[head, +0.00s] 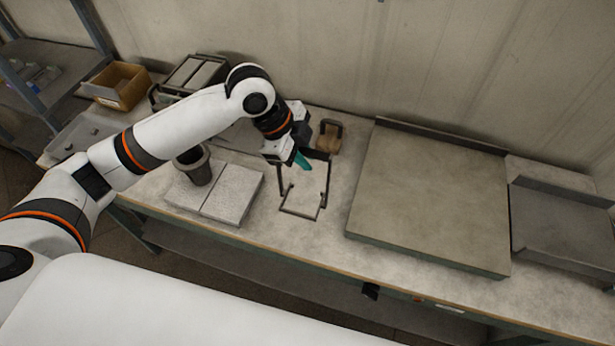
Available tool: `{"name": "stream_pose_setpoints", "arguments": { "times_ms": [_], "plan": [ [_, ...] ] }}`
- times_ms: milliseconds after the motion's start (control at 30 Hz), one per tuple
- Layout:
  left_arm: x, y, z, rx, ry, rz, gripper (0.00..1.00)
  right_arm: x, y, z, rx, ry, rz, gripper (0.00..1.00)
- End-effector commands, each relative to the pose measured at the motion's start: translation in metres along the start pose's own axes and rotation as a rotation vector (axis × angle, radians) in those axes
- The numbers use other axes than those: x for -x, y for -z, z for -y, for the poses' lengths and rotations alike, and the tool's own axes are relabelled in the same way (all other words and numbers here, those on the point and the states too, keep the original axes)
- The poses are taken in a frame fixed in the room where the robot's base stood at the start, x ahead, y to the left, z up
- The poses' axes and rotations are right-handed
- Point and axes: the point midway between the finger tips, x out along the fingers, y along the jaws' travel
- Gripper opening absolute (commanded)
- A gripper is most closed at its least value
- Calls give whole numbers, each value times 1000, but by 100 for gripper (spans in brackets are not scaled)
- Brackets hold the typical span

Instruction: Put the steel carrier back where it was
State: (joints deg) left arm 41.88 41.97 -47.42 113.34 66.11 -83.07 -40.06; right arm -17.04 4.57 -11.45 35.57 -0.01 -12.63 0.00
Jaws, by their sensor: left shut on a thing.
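The steel carrier (299,215) is a thin dark bar frame in the middle of the bench, with a rectangular loop at its near end and side bars running up to my left gripper. My left gripper (301,158) comes in from the upper left and is shut on the carrier at its far, upper end. A teal piece shows at the fingertips. The gripper hides part of the carrier's top, and I cannot tell whether the frame touches the bench. My right gripper is not in view.
A large flat plate (432,200) is to the right, then a metal tray (563,225). A cardboard box (120,88) stands far left.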

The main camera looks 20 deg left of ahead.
Motion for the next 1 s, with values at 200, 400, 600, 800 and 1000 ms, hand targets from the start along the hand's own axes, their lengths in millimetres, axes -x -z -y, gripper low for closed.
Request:
{"name": "stream_pose_setpoints", "arguments": {
  "times_ms": [200, 400, 600, 800, 1000],
  "plan": [
    [-16, 6, 3, 1, -1, 1, 0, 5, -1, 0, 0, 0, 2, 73],
    [-39, 16, 9, 2, 1, 0, 0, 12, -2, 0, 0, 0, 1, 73],
    [-46, 19, 9, 0, -3, 1, 0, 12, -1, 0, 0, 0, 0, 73],
    [-49, 20, 10, 1, -3, 1, 0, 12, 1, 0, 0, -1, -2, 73],
    [-49, 20, 10, 1, -1, 0, 39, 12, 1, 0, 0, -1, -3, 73]
  ]
}}
